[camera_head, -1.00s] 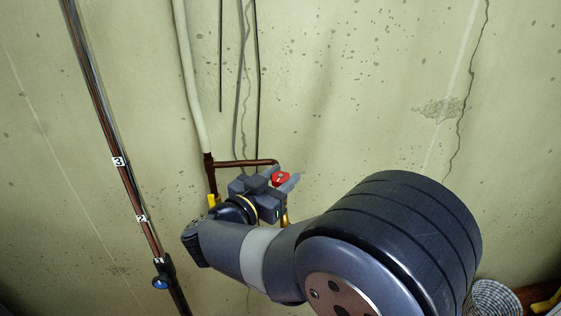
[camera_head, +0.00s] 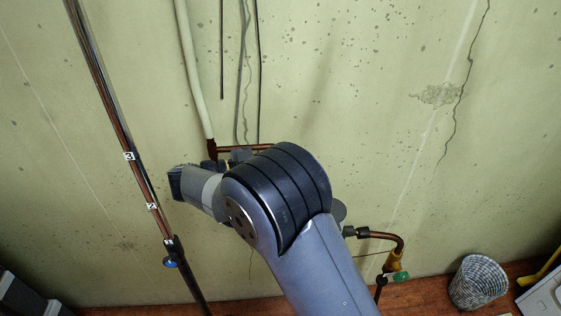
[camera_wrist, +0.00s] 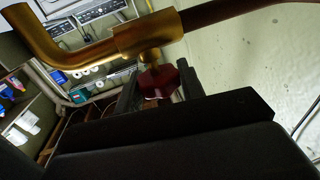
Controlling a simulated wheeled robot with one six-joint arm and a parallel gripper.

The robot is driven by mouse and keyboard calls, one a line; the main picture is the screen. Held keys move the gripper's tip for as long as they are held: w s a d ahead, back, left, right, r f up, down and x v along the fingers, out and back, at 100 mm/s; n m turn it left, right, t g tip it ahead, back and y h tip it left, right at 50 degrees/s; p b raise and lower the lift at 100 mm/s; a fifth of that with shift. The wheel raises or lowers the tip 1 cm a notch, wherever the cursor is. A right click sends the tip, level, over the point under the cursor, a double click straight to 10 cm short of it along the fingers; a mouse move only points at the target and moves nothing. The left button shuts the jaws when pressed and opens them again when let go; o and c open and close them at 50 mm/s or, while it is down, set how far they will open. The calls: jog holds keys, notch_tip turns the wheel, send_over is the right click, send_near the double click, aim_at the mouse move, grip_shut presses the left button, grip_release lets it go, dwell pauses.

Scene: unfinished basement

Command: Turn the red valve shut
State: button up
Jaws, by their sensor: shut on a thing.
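The red valve (camera_wrist: 158,78) is a small faceted red knob under a brass-coloured pipe fitting (camera_wrist: 143,37) in the wrist view. My gripper (camera_wrist: 157,88) has one dark finger on each side of the knob and is shut on it. How far the valve is turned cannot be told. In the head view my arm covers the valve and most of my gripper, and only part of the copper pipe (camera_head: 232,149) shows above the arm.
A pipe with numbered tags and a blue knob (camera_head: 169,262) stands to the left. The wall (camera_head: 360,90) above is bare with cracks.

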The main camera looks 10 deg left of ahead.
dwell(0.4)
jog(key=o, duration=1)
notch_tip(320, 180, up, 8)
jog(key=p, duration=0.2)
jog(key=shift+f+p, duration=0.1)
jog(key=shift+p, duration=0.25)
jog(key=shift+r+p, duration=1.15)
